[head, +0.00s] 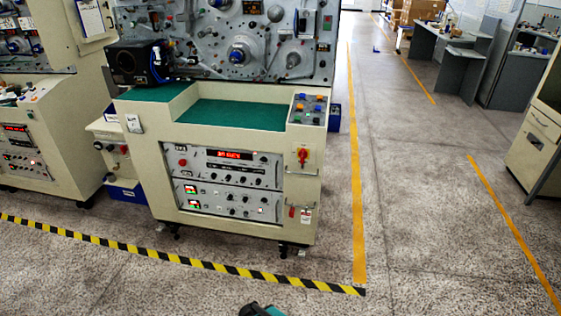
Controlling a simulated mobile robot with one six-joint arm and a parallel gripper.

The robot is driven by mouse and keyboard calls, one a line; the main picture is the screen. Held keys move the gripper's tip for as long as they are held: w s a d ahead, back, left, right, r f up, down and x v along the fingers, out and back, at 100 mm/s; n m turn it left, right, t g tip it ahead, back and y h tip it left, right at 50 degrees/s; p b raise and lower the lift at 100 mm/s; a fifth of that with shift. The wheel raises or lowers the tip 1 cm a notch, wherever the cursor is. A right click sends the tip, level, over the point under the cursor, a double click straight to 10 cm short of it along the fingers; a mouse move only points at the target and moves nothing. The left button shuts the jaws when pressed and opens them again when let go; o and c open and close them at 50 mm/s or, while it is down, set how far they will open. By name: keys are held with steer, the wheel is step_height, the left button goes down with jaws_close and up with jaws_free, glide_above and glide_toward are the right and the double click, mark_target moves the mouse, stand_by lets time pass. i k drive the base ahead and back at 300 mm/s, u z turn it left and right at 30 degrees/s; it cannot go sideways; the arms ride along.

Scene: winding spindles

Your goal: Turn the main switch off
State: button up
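The main switch (302,156) is a red rotary handle on a yellow plate, on the right side of the cream winding machine's front (245,218). Its handle looks roughly upright, but it is too small to read any marks beside it. No gripper fingers show in view. A dark and teal part, cut off at the bottom edge, may belong to me. Nothing touches the switch.
A control panel (308,109) with several buttons sits above the switch. A red display (229,154) is lit on the instrument rack. Black-and-yellow tape (170,257) marks the floor before the machine. Clear floor (410,210) lies to the right, past an orange line (356,180).

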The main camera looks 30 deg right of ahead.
mark_target(303, 153)
steer(key=u, duration=0.4)
steer(key=i, duration=0.95)
steer(key=u, duration=0.1)
steer(key=k, duration=0.9)
steer(key=z, duration=0.15)
steer(key=i, duration=0.5)
